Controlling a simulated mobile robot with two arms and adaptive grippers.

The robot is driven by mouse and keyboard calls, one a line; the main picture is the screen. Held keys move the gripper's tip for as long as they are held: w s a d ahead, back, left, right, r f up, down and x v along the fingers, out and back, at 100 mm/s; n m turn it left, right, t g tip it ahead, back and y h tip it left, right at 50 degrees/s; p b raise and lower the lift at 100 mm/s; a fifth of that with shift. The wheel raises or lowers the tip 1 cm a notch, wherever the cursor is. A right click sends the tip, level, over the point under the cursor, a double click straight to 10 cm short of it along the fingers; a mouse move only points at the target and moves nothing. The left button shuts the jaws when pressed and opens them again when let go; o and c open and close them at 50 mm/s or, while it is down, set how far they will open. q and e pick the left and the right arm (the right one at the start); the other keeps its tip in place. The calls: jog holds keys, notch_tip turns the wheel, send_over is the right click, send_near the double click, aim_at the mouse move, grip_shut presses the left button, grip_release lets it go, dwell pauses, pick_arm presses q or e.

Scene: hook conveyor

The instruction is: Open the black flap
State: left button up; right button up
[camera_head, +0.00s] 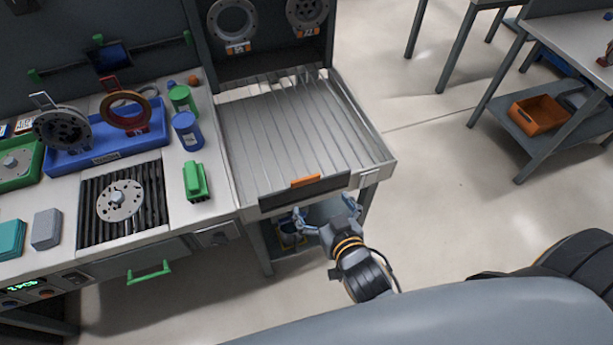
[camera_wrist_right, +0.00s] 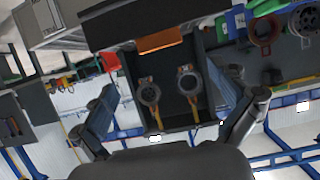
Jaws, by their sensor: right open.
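The black flap (camera_head: 285,197) is a dark strip along the front edge of the ribbed metal tray, with an orange tab (camera_head: 306,181) on its upper edge. In the right wrist view the flap (camera_wrist_right: 125,24) shows at the top, with its orange tab (camera_wrist_right: 161,41) above the space between the fingers. My right gripper (camera_head: 325,211) is open and empty, just in front of and below the flap. In the wrist view its two fingers (camera_wrist_right: 172,85) are spread wide, apart from the tab. My left gripper is not in view.
The ribbed tray (camera_head: 290,125) is empty. To its left, a bench holds a blue bin (camera_head: 75,160), blue and green containers and a green-handled drawer (camera_head: 149,271). A shelf lies below the tray.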

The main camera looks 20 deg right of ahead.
aim_at(306, 180)
jog(key=p+x, duration=0.1)
jog(key=x, duration=1)
jog(key=shift+w+f, duration=0.2)
jog(key=shift+w, duration=0.1)
jog(key=shift+c, duration=0.2)
